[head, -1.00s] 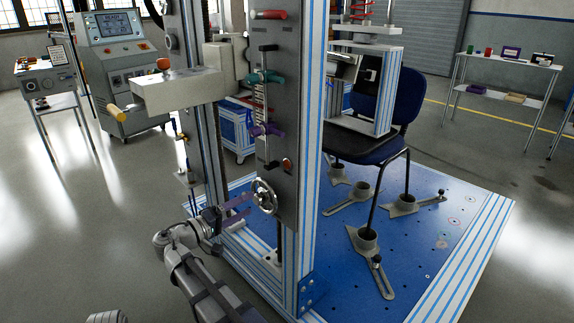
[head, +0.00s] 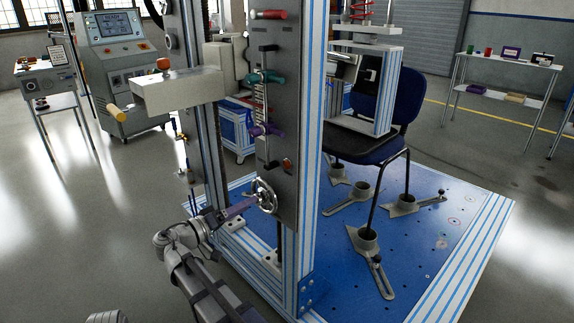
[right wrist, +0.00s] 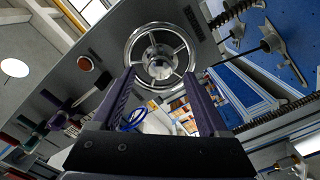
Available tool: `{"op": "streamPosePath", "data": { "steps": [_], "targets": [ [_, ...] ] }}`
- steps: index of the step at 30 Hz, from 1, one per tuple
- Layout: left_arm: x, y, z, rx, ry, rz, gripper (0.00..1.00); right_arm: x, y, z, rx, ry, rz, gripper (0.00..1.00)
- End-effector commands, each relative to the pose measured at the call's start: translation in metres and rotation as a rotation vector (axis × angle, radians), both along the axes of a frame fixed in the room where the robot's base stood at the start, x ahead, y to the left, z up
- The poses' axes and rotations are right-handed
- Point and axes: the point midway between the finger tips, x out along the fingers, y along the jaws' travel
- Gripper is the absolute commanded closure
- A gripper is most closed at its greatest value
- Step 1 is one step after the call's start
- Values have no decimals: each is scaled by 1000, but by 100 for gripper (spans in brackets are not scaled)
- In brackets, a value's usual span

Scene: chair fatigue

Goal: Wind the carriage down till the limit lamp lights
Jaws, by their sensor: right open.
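The handwheel (head: 266,196), a spoked metal ring, sits low on the grey upright panel (head: 286,95). My right gripper (head: 249,203) is open, its purple fingers pointing at the wheel. In the right wrist view, the handwheel (right wrist: 160,28) fills the space ahead of the open fingertips (right wrist: 158,76), with its hub between them; I cannot tell if they touch. A round orange-red lamp (head: 287,165) sits above the wheel and also shows in the right wrist view (right wrist: 85,63); whether it is lit is unclear. I cannot tell which part is the carriage. My left gripper is not in view.
A teal slider (head: 270,77), a purple slider (head: 265,130) and a red handle (head: 268,14) are on the panel. A pale block (head: 178,92) with a wooden handle juts out left. A blue chair (head: 365,148) stands on the blue perforated base (head: 440,225).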

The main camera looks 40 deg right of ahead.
Motion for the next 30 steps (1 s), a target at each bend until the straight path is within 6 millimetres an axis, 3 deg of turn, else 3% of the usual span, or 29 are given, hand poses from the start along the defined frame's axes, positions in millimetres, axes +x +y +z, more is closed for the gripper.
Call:
{"op": "streamPosePath", "data": {
  "steps": [6,16,30],
  "targets": [
    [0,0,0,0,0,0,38,0,0,0,15,-185,0,22],
    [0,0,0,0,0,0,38,0,-1,0,16,-201,0,22],
    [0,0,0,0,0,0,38,4,-44,0,16,-199,-1,22]
  ]
}}
